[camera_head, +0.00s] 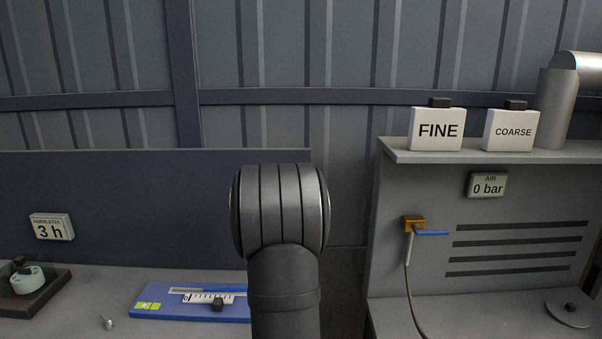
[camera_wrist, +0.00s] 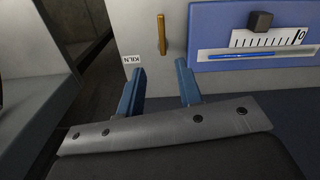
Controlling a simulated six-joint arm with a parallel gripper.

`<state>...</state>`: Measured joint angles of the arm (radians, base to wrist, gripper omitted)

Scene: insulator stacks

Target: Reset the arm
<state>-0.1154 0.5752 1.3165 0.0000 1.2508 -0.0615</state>
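My gripper (camera_wrist: 159,88) shows in the wrist view with its two blue fingers apart and nothing between them. It hangs over the edge of a light bench near a label reading KILN (camera_wrist: 133,60). In the head view my own arm stands upright in the middle, and the gripper is not visible there. A small brass-coloured handle or bar (camera_wrist: 162,34) lies just beyond the fingertips, apart from them.
A blue panel (camera_head: 148,300) with a scale and dark slider lies on the left bench. A dark tray with a pale round part (camera_head: 27,278) is at far left. FINE (camera_head: 437,131) and COARSE (camera_head: 511,131) boxes stand on the right cabinet. A gap separates the benches.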

